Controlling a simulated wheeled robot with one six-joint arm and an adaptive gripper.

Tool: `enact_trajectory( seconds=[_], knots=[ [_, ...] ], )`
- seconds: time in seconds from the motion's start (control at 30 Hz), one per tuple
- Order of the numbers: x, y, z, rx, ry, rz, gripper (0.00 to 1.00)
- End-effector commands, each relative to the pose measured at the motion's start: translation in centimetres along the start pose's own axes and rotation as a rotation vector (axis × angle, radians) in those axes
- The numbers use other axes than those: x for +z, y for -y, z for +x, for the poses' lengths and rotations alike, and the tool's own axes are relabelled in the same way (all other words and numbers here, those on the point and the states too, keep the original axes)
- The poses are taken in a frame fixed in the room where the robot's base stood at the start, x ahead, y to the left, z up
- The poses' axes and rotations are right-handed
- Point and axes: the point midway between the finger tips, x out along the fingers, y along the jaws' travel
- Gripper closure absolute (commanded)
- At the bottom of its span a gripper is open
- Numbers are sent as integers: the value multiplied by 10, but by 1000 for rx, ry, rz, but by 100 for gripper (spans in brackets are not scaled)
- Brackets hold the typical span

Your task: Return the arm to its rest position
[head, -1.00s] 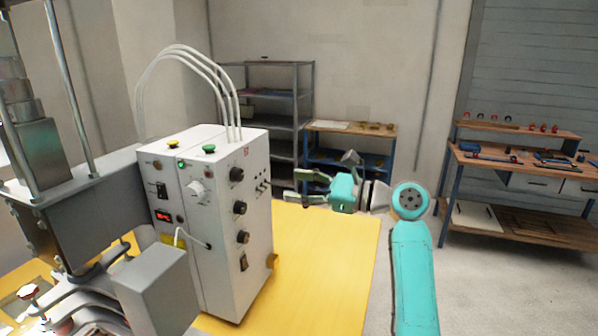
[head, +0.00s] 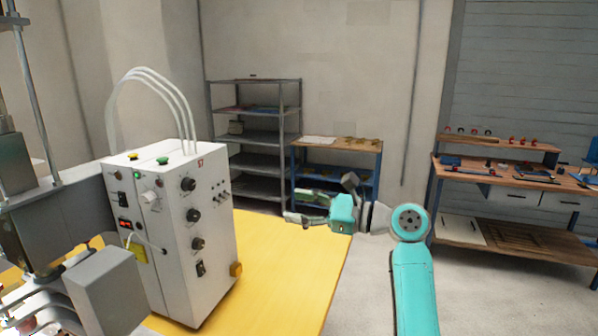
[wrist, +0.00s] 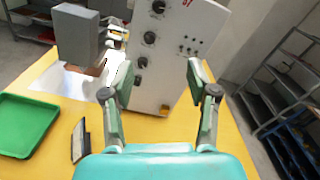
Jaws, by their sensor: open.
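My gripper (head: 298,206) is open and empty at the end of my teal arm, above the right end of the yellow table (head: 290,262). In the head view its fingers point left, toward the white control box (head: 170,235). In the wrist view my gripper (wrist: 155,85) has its two fingers spread wide, with the control box (wrist: 165,60) beyond and between them. Nothing is held. The fingers look apart from the box.
A grey machine (head: 60,215) stands left of the control box. A green tray (wrist: 25,125) and a small dark object (wrist: 80,140) lie on the table. A grey shelf (head: 255,140), a blue-legged bench (head: 335,150) and a workbench (head: 510,180) stand behind. Floor at right is clear.

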Motion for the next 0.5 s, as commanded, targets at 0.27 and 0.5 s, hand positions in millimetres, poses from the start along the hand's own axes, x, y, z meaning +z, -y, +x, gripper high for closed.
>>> enact_trajectory(
  seconds=[0.27, 0.5],
  knots=[
    [-34, -11, -2, -50, -27, -31, 41],
    [-78, -27, -8, -117, -71, -83, 41]
  ],
)
